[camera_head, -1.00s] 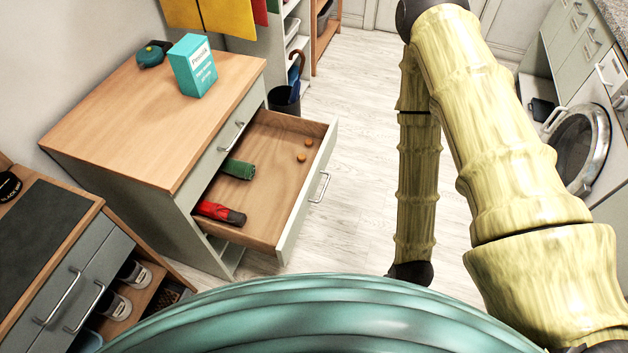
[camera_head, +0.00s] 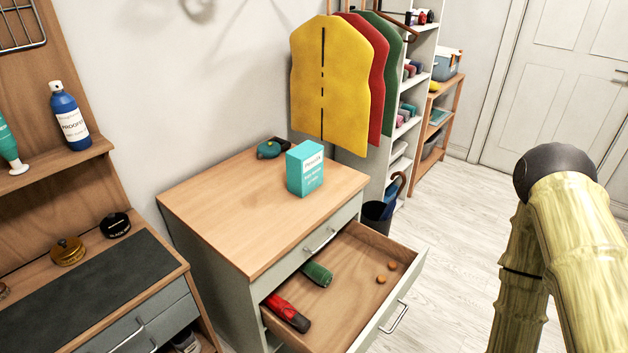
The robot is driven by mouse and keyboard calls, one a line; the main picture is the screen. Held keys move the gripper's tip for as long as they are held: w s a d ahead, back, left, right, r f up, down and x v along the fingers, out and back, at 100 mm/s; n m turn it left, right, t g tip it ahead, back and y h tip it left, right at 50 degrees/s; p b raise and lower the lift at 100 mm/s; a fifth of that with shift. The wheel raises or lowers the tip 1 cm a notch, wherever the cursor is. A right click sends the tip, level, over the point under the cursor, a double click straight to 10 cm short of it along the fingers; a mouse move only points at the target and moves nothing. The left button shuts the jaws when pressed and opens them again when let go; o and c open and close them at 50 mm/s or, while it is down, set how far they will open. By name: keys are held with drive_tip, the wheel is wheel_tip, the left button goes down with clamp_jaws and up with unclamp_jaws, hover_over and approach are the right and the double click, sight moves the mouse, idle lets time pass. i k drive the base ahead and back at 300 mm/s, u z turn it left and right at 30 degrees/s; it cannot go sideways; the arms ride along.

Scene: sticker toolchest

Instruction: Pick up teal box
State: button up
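The teal box (camera_head: 305,168) stands upright on the wooden top of a grey-green chest of drawers (camera_head: 225,218), near its far right part. White lettering shows on its front. Nothing touches it from my side. My arm (camera_head: 570,245) is at the right of the view, well apart from the chest. The end of my arm with my gripper is out of view.
A dark teal round object (camera_head: 269,149) lies behind the box. Coloured garments (camera_head: 330,85) hang behind. Floor right of the drawer is clear.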

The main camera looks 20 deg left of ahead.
sight(304, 163)
drive_tip(key=k, duration=0.5)
drive_tip(key=z, duration=1)
drive_tip(key=i, duration=0.8)
drive_tip(key=u, duration=2.05)
